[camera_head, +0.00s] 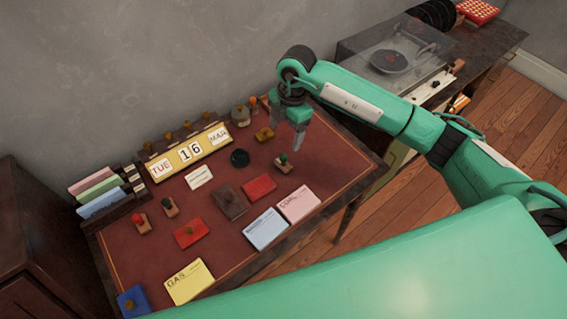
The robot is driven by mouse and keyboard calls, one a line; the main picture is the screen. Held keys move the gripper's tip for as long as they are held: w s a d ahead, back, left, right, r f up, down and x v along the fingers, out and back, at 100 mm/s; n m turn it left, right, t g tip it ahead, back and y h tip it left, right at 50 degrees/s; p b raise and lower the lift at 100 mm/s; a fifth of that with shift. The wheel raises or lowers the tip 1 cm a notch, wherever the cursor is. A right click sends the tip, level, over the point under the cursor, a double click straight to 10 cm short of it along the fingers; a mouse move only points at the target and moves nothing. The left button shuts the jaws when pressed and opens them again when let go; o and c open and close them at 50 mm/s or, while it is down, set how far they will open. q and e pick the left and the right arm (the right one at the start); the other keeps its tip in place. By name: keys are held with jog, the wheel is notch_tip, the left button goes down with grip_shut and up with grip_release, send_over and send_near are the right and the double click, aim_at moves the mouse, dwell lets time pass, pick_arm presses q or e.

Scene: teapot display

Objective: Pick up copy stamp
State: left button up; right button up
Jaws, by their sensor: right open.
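Several small stamps with wooden bases stand on the desk (130,262). One with a green knob (284,163) is near the right side. One with a red knob (140,223) and one with a dark knob (170,207) are at the left. I cannot read which one is the copy stamp. My right gripper (297,146) is open and empty, pointing down just above and to the right of the green-knobbed stamp in the picture. Its height over the desk is hard to judge. My left gripper is out of view.
Red pads (191,233), a brown pad (230,202), and several cards, such as the yellow one (190,282), lie on the desk. A date display (188,152) and a card rack (105,196) line the back. A turntable (389,62) stands on the cabinet at right.

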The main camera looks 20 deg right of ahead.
aim_at(284, 155)
jog(key=f, duration=0.4)
jog(key=f+p, duration=0.1)
jog(key=f, duration=0.3)
jog(key=shift+s+a+f, duration=0.1)
jog(key=shift+a, duration=0.1)
jog(key=shift+a+f+p, duration=0.2)
jog(key=shift+f+p, duration=0.85)
jog(key=shift+f, duration=1.65)
jog(key=c, duration=1.1)
